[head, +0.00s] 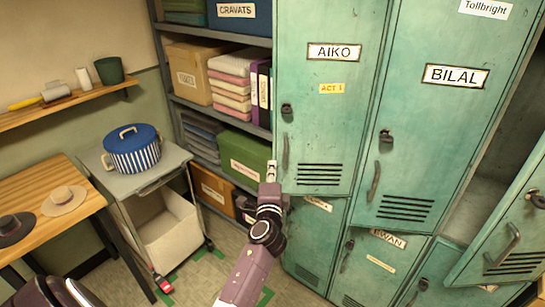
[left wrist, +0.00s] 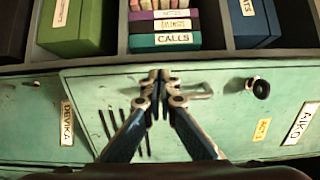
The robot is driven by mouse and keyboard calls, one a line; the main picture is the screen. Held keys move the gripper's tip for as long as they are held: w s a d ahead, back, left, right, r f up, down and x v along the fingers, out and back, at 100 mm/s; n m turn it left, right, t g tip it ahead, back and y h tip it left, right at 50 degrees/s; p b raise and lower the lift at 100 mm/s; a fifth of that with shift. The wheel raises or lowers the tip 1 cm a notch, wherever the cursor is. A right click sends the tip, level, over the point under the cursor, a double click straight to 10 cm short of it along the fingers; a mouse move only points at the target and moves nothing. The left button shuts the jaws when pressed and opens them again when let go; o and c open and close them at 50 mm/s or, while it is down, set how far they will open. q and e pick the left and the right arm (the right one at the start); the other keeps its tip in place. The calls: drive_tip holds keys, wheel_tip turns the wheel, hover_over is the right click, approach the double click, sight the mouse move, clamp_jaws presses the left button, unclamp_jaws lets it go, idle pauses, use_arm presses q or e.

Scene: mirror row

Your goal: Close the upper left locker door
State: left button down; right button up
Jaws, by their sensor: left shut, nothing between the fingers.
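The upper left locker door, green and labelled AIKO (head: 322,120), stands upright in the head view. My left gripper (head: 271,170) is shut and empty at the door's left edge, by the handle; contact is unclear. My right gripper is not in view.
The BILAL door (head: 425,130) is to the right. The DEVIKA door (left wrist: 30,105) is below AIKO. A shelf unit with boxes (head: 190,75) adjoins the lockers. A cart (head: 150,170) with a blue pot stands left.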

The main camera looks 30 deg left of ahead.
use_arm(q)
drive_tip(key=x, duration=0.4)
drive_tip(key=shift+w+a, duration=0.15)
drive_tip(key=shift+w, duration=0.1)
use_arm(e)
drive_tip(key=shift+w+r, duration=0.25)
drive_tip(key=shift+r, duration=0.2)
use_arm(q)
drive_tip(key=shift+w, duration=0.1)
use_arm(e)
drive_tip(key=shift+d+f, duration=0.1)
